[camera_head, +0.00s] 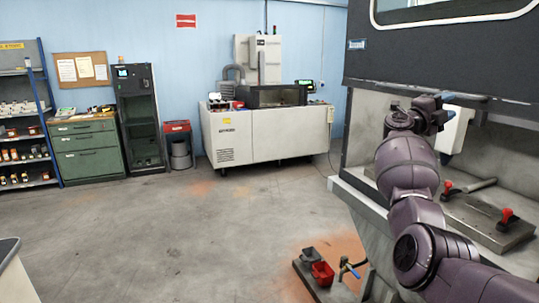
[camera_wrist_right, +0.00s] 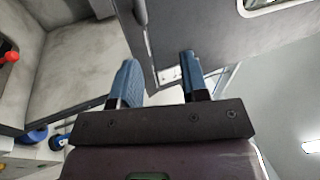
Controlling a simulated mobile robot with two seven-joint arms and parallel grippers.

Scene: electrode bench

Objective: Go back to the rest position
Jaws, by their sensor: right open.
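My right arm reaches up from the lower right in the head view, in front of the open dark machine (camera_head: 440,55). Its gripper (camera_head: 446,99) is small there, near the machine's opening, and its fingers are hard to make out. In the right wrist view the gripper (camera_wrist_right: 160,80) shows two blue fingers spread apart, with nothing between them. The machine's dark panel (camera_wrist_right: 215,35) lies beyond the fingers. My left gripper is in neither view.
Red-knobbed clamps (camera_head: 447,187) sit on the machine's ledge beside my arm. A white machine (camera_head: 255,132), a black cabinet (camera_head: 140,120) and green drawers (camera_head: 88,150) stand behind. The middle floor is clear.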

